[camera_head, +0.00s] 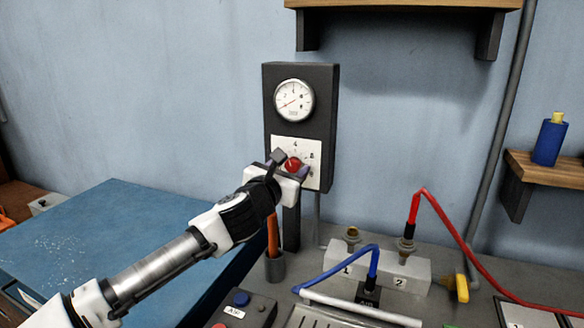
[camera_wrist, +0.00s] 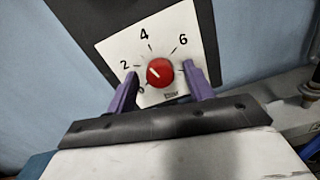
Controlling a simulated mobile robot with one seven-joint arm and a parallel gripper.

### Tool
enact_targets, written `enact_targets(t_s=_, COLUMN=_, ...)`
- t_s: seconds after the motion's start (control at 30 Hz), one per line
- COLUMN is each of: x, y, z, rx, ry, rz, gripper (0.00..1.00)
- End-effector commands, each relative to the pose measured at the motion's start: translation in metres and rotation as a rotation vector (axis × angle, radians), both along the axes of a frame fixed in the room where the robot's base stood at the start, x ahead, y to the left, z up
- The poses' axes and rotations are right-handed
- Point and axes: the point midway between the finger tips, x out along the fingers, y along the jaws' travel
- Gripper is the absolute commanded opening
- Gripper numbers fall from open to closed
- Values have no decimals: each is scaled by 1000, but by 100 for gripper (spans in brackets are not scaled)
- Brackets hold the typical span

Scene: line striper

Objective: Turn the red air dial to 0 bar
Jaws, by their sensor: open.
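The red air dial (camera_wrist: 160,72) sits on a white scale plate (camera_wrist: 170,30) with the numbers 0, 2, 4 and 6 in view. Its white mark points to the upper left, near the 2; the exact reading is hard to tell. In the head view the red dial (camera_head: 292,164) is partly behind my gripper (camera_head: 289,169). My gripper is open, with one purple finger on each side of the dial. I cannot tell whether either finger touches it. A round gauge (camera_head: 294,101) above has a red needle pointing lower left.
The dark panel (camera_head: 326,120) is on the blue wall. Below it are an orange-handled tool in a grey cup (camera_head: 275,267), a grey block (camera_head: 400,268) with blue and red hoses, and a button box (camera_head: 243,309). A blue table (camera_head: 110,240) is at left.

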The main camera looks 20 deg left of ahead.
Motion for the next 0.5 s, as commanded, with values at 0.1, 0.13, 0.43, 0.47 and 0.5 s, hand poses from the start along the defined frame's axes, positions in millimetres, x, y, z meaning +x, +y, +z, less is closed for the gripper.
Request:
enact_targets(t_s=0.1, x=0, y=0, z=0, rx=0, ry=0, rz=0, gripper=52)
enact_targets(t_s=0.13, x=0, y=0, z=0, rx=0, ry=0, rz=0, gripper=52)
enact_targets(t_s=0.43, x=0, y=0, z=0, rx=0, ry=0, rz=0, gripper=14)
enact_targets(t_s=0.47, x=0, y=0, z=0, rx=0, ry=0, rz=0, gripper=10)
enact_targets(t_s=0.5, x=0, y=0, z=0, rx=0, ry=0, rz=0, gripper=7)
